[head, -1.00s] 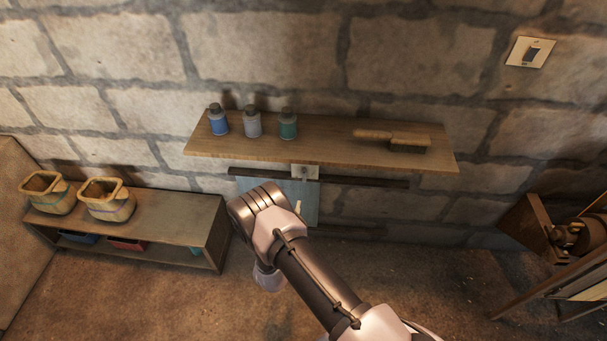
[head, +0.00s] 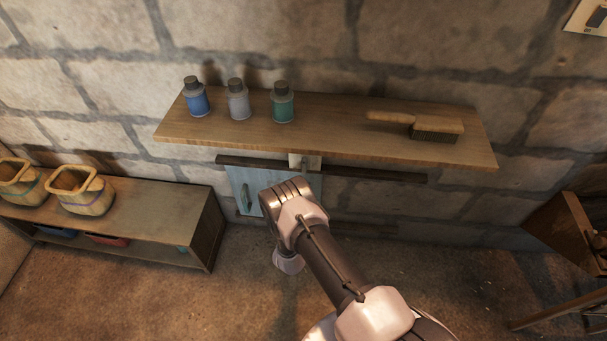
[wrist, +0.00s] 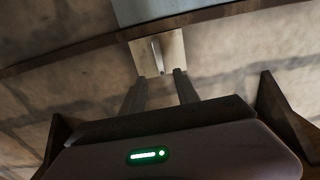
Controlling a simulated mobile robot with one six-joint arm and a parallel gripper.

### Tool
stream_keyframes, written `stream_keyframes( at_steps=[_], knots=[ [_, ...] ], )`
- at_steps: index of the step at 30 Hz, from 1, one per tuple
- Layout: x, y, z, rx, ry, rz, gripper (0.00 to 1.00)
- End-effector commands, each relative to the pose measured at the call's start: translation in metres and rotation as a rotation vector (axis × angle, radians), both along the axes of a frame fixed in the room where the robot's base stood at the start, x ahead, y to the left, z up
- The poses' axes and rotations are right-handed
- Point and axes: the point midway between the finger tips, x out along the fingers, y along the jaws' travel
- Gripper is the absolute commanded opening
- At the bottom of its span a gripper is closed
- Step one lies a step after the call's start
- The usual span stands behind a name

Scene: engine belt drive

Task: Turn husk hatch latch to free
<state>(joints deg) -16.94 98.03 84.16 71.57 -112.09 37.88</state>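The husk hatch, a pale blue panel (head: 240,182) with a small upright handle, hangs below the wooden shelf in the head view; my arm covers its right part. Its latch (head: 304,162) sits on a pale plate at the dark rail, just under the shelf. In the wrist view the latch lever (wrist: 157,55) stands out from its pale plate, close to upright in the picture. My gripper (wrist: 160,76) is open, its two fingertips apart just short of the plate. The lever lies ahead, between the lines of the fingers, with nothing visibly gripped. The head view hides the fingers behind my arm.
The shelf (head: 335,135) above holds a blue bottle (head: 196,98), a grey bottle (head: 238,101), a green bottle (head: 283,104) and a brush (head: 433,128). A low bench (head: 150,215) with baskets stands left. A wooden structure (head: 565,235) stands right. Floor between is clear.

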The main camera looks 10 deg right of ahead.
Motion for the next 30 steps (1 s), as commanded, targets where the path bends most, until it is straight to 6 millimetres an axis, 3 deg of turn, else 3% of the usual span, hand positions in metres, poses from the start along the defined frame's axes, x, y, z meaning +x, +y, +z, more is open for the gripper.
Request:
stream_keyframes(
  at_steps=[3, 9, 15, 21, 22, 27, 30],
  knots=[
    [0.034, -0.012, -0.005, 0.001, -0.004, -0.003, 0.37],
    [0.072, -0.024, -0.004, 0.0, -0.002, -0.001, 0.37],
    [0.085, -0.027, -0.001, -0.001, 0.0, 0.0, 0.37],
    [0.085, -0.027, 0.0, -0.001, 0.001, 0.001, 0.37],
    [0.085, -0.027, 0.0, -0.001, 0.001, 0.001, 0.35],
    [0.085, -0.027, 0.0, -0.001, 0.001, 0.0, 0.02],
    [0.084, -0.027, 0.0, -0.001, 0.001, 0.0, 0.0]
  ],
)
